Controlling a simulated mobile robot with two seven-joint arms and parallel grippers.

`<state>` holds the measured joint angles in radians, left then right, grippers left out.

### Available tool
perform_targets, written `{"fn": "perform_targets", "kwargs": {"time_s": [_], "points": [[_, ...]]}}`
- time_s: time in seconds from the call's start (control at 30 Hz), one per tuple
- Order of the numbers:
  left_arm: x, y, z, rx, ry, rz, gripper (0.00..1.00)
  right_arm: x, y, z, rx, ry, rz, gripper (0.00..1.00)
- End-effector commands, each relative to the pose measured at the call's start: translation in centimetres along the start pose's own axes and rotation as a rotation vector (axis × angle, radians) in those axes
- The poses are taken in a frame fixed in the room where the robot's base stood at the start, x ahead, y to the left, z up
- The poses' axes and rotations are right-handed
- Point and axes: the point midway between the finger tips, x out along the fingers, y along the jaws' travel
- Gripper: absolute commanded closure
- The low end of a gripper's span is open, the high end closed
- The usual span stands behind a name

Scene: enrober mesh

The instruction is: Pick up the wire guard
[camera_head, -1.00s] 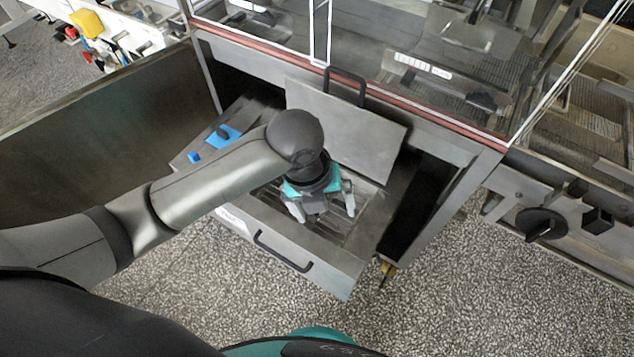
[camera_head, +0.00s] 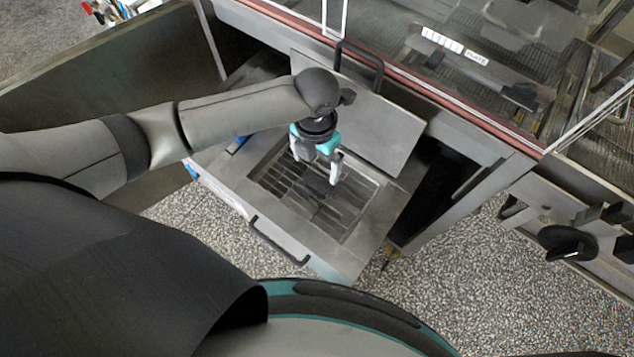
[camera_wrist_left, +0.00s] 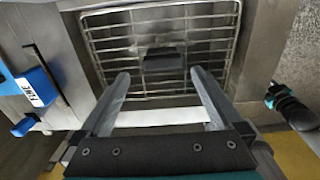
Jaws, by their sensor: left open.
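The wire guard (camera_head: 300,197) is a metal wire grid lying in the rectangular recess of the pulled-out steel drawer. In the left wrist view the wire guard (camera_wrist_left: 215,37) fills the upper middle, with a dark block (camera_wrist_left: 163,61) at its centre. My left gripper (camera_head: 318,166) is over the back part of the grid, pointing down. In the left wrist view my left gripper (camera_wrist_left: 160,77) is open with nothing between its fingers. The fingertips appear in front of the grid; the exact gap to it cannot be told. My right gripper is not in view.
The steel drawer (camera_head: 345,262) has a dark bar handle (camera_head: 278,241) at its front. A raised steel lid (camera_head: 370,135) with a dark handle stands behind the recess. A blue block (camera_wrist_left: 35,88) sits beside the recess. Glass-walled machinery is at the back; speckled floor (camera_head: 440,270) is open in front.

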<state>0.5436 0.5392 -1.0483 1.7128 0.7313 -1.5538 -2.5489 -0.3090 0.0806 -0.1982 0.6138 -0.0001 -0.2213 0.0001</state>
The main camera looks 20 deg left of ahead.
Motion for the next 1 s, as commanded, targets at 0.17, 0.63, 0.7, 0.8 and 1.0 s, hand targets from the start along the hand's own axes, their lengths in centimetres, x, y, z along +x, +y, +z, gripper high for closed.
{"fn": "perform_targets", "kwargs": {"time_s": [0.17, 0.63, 0.7, 0.8, 1.0], "points": [[1.2, -0.1, -0.1, -0.001, 0.001, -0.001, 0.0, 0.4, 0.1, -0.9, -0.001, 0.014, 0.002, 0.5], [5.9, -0.4, -0.3, 0.0, -0.001, 0.0, 0.0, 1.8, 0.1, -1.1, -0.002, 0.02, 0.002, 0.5], [5.8, -0.4, -0.3, 0.0, -0.001, 0.0, 0.0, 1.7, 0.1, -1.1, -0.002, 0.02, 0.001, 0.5], [5.8, -0.4, -0.3, 0.0, -0.001, 0.001, 0.02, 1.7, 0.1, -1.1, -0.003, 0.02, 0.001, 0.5], [5.8, -0.4, -0.3, -0.001, -0.001, 0.001, 0.25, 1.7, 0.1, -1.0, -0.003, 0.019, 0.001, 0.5]]}}
